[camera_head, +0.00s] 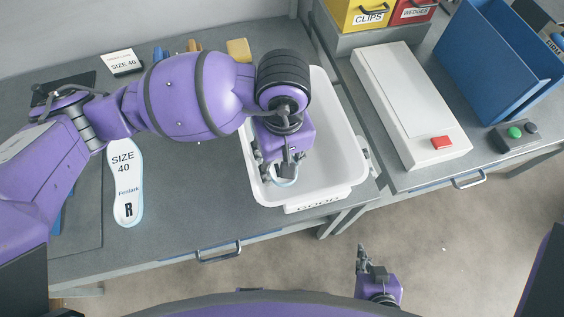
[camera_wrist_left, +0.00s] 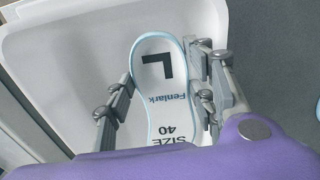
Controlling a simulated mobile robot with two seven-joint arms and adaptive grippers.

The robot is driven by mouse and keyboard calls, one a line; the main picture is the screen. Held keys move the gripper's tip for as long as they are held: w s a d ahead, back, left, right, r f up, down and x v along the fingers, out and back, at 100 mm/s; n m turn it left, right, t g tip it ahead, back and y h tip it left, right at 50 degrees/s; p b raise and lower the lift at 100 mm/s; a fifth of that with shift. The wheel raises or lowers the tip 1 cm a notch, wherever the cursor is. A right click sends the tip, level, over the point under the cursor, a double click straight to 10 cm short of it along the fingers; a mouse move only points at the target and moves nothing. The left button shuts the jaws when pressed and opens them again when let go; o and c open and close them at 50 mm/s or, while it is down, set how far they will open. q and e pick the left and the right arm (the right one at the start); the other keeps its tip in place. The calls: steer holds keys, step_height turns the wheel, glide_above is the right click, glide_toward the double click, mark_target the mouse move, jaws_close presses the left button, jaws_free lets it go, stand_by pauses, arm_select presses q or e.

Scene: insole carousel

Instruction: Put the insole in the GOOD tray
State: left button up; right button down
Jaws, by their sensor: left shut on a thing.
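The GOOD tray (camera_head: 345,125) is a white bin on the grey table with its label on the near side. My left gripper (camera_head: 283,172) is over the tray's near left part and shut on an insole (camera_head: 287,182). In the left wrist view the held insole (camera_wrist_left: 162,85) is white with a pale blue edge and reads L, Fenlark, SIZE 40. The left fingers (camera_wrist_left: 160,90) grip it from both sides above the white tray (camera_wrist_left: 85,60). Another insole (camera_head: 126,180), marked R, lies on the table at the left. My right gripper (camera_head: 366,262) is low over the floor, away from the tray; its finger gap is unclear.
A SIZE 40 card (camera_head: 123,62) stands at the back left. Right of the tray is a long white box (camera_head: 405,95) with a red button. CLIPS (camera_head: 365,14) and WEDGES (camera_head: 412,10) bins and a blue bin (camera_head: 490,60) stand farther back.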

arm_select(q)
steer(key=shift+w+f, duration=0.2)
steer(key=shift+f, duration=1.65)
steer(key=o, duration=0.8)
step_height(320, 180, up, 12)
steer(key=shift+d+r, duration=0.1)
steer(key=shift+d, duration=0.05)
